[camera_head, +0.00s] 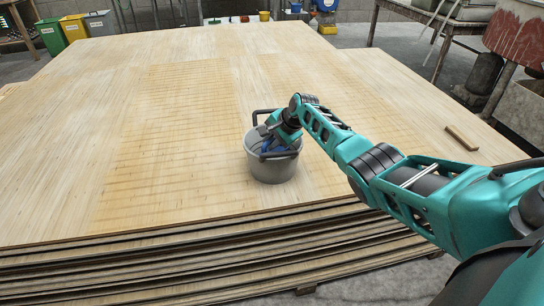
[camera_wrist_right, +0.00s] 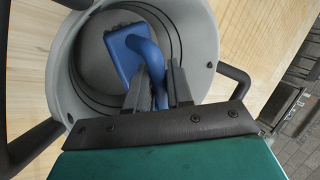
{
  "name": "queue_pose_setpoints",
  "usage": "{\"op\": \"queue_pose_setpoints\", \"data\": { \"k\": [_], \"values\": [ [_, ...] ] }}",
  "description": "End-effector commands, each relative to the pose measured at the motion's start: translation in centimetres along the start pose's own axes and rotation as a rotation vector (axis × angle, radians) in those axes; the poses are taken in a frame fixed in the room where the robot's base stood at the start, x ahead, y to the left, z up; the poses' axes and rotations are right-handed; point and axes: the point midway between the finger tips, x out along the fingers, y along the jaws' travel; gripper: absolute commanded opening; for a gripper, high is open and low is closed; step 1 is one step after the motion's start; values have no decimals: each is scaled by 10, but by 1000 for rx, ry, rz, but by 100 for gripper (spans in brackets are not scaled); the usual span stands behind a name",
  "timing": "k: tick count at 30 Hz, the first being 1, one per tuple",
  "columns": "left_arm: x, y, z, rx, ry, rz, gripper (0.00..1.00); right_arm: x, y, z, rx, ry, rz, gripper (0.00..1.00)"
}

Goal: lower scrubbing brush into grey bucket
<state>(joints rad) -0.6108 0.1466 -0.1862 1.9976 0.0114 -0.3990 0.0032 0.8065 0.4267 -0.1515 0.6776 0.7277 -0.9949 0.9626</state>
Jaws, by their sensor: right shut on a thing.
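The grey bucket (camera_head: 273,167) stands on the veneer stack, near its front edge. Its rim and inside also show in the right wrist view (camera_wrist_right: 62,75). My right gripper (camera_wrist_right: 160,88) is shut on the handle of the blue scrubbing brush (camera_wrist_right: 128,52). The brush is within the bucket's opening, its head beyond the fingertips towards the bucket floor. I cannot tell whether it touches the floor. In the head view my right gripper is at the bucket mouth, with a bit of blue brush (camera_head: 272,144) showing. My left gripper is out of view.
The veneer stack (camera_head: 160,130) has wide free room around the bucket. A small wooden block (camera_head: 461,138) lies to the right. The bucket's dark handle (camera_wrist_right: 30,148) reaches out beside my right gripper. Coloured bins (camera_head: 74,28) stand far back left.

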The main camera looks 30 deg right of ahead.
Motion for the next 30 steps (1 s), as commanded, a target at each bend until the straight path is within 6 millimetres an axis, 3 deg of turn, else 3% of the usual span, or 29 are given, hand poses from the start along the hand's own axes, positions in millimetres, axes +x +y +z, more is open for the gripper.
{"op": "queue_pose_setpoints", "data": {
  "k": [30],
  "values": [
    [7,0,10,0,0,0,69,13,8,0,1,0,-1,0]
  ]
}}
